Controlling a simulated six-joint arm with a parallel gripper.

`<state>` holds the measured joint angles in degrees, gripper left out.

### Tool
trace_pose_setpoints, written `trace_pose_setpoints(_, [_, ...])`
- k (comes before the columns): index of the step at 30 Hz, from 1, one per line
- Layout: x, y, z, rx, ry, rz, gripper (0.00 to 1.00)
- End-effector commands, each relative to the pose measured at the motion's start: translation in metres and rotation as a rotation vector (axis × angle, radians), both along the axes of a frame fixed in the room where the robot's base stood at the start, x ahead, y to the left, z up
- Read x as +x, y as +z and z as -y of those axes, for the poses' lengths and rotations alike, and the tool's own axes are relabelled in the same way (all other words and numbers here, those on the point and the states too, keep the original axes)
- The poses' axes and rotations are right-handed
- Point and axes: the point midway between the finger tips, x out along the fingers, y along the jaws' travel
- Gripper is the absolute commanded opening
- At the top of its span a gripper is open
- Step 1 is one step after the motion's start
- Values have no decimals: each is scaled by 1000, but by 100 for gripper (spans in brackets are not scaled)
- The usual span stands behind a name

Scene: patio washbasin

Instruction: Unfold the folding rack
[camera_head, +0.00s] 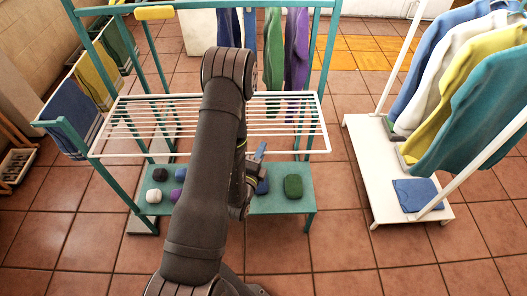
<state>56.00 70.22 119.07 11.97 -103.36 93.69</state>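The folding rack stands in the middle as a teal frame (328,60) with a white wire panel (300,110). The panel lies roughly level across the frame, above a lower teal shelf (290,207). A yellow piece (155,13) sits on the top bar at left. My dark arm crosses in front of the panel and hides its middle. My gripper (257,160) is near the panel's front edge, above the shelf. It is small and partly hidden by the arm, so whether it touches the rack or is open cannot be told.
Rolled items, including a green one (293,186) and a white one (154,196), lie on the lower shelf. Clothes hang behind the panel, and towels (68,115) hang at left. A white garment stand (375,170) holds shirts at right. Tiled floor is clear in front.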

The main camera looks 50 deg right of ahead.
Motion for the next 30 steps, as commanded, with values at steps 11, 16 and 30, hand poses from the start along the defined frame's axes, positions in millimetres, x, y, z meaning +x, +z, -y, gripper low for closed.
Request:
trace_pose_setpoints(11, [0, 36, 0, -5, 0, 2, 18])
trace_pose_setpoints(16, [-22, 53, 1, -2, -6, 0, 18])
trace_pose_setpoints(30, [-88, 92, 1, -2, -7, 0, 18])
